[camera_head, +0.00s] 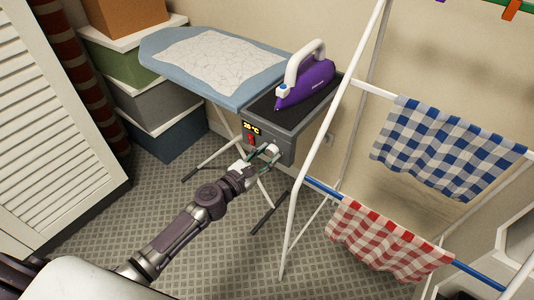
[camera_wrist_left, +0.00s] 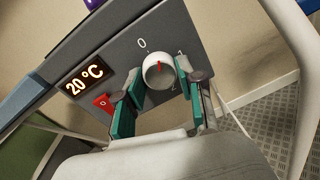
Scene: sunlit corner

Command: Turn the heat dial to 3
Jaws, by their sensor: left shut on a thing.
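The heat dial (camera_wrist_left: 158,71) is a round white knob with a red mark, on the front of a grey control box (camera_head: 283,128). In the head view the left gripper (camera_head: 264,154) reaches the box front from below left. A display (camera_wrist_left: 88,76) reads 20 °C. A red switch (camera_wrist_left: 103,102) sits below it. My right gripper is not in view.
A purple iron (camera_head: 307,82) stands on top of the box, at the end of a blue ironing board (camera_head: 165,52). A white drying rack (camera_head: 318,165) with checked cloths stands close to the right. Stacked boxes (camera_head: 150,101) are behind left.

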